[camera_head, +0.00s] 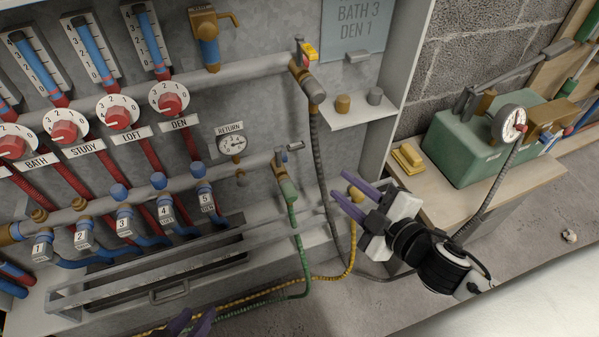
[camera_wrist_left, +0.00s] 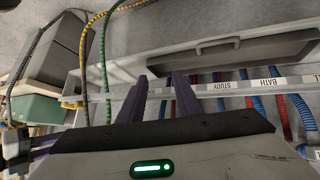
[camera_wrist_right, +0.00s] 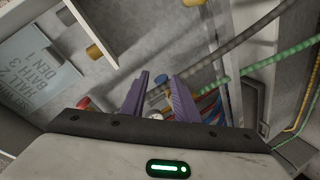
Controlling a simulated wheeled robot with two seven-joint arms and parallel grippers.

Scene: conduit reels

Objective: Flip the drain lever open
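The drain valve (camera_head: 281,162) sits at the right end of the lower manifold pipe in the head view, with a green hose (camera_head: 297,225) hanging from it. A small grey lever (camera_head: 296,146) shows at its top, pointing right. My right gripper (camera_head: 339,185) is open and empty, right of and lower than the valve, apart from it. Its purple fingers also show apart in the right wrist view (camera_wrist_right: 161,76). My left gripper (camera_head: 194,320) is only partly visible at the bottom edge of the head view; in the left wrist view (camera_wrist_left: 160,77) its fingers are apart and empty.
An upper valve with a red and yellow handle (camera_head: 306,55) has a grey hose (camera_head: 318,150) close beside the drain valve. A shelf (camera_head: 350,113) holds two small caps. A green pump box (camera_head: 470,145) stands on a bench at right. A grey rail (camera_head: 150,272) runs below the manifold.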

